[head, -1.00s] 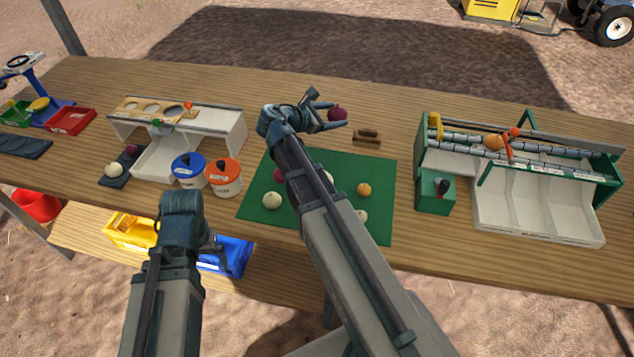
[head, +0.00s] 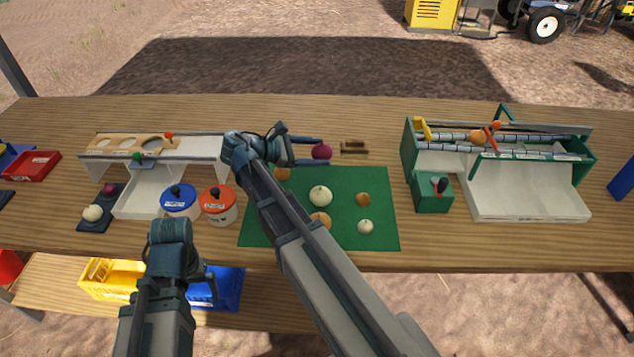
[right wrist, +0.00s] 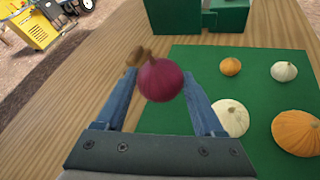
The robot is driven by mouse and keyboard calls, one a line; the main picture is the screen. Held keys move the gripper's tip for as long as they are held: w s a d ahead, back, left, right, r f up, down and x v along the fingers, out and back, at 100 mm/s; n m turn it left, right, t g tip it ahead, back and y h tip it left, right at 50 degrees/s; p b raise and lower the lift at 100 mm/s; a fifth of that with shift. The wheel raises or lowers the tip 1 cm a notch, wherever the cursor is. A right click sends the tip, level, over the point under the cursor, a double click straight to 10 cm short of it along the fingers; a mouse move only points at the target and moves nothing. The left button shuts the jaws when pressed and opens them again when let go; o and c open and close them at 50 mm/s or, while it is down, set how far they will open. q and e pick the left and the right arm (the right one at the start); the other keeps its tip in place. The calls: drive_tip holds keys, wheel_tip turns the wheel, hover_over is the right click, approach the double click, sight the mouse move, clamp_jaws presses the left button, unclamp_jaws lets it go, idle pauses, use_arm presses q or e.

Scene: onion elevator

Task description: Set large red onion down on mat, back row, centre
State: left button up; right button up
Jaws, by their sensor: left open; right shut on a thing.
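The large red onion (head: 321,152) is held between the fingertips of my right gripper (head: 312,152), at the back edge of the green mat (head: 381,229) in the head view. In the right wrist view the onion (right wrist: 160,80) sits between the two blue-grey fingers, beside the mat (right wrist: 262,66); its height above the surface is hard to tell. On the mat are white onions (head: 320,196) (head: 365,227) and brown onions (head: 363,199) (head: 320,221) (head: 283,174). My right arm hides the mat's left part. My left gripper (head: 203,283) is open and empty in front of the table.
A green box with a lever (head: 432,193) and a roller sorter (head: 520,190) stand to the right. Orange-lidded (head: 218,205) and blue-lidded (head: 180,201) tubs stand left of the mat.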

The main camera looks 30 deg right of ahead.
sight(316, 180)
drive_tip(key=shift+f+b, duration=3.2)
drive_tip(key=shift+f, duration=0.55)
use_arm(q)
wheel_tip(316, 180, down, 7)
drive_tip(key=shift+f, duration=0.15)
use_arm(e)
drive_tip(key=shift+r, duration=0.15)
use_arm(q)
drive_tip(key=shift+f, duration=0.1)
use_arm(e)
drive_tip(key=o, duration=1.2)
drive_tip(key=shift+r, duration=0.1)
drive_tip(key=p+v, duration=0.4)
drive_tip(key=v, duration=0.6)
drive_tip(key=shift+w+a+r, duration=0.1)
drive_tip(key=shift+a+r, duration=0.05)
drive_tip(key=shift+a, duration=0.05)
drive_tip(key=shift+a+r+p, duration=0.15)
drive_tip(key=shift+a+p, duration=0.2)
drive_tip(key=shift+a, duration=0.4)
use_arm(q)
wheel_tip(316, 180, up, 5)
drive_tip(key=shift+f, duration=0.2)
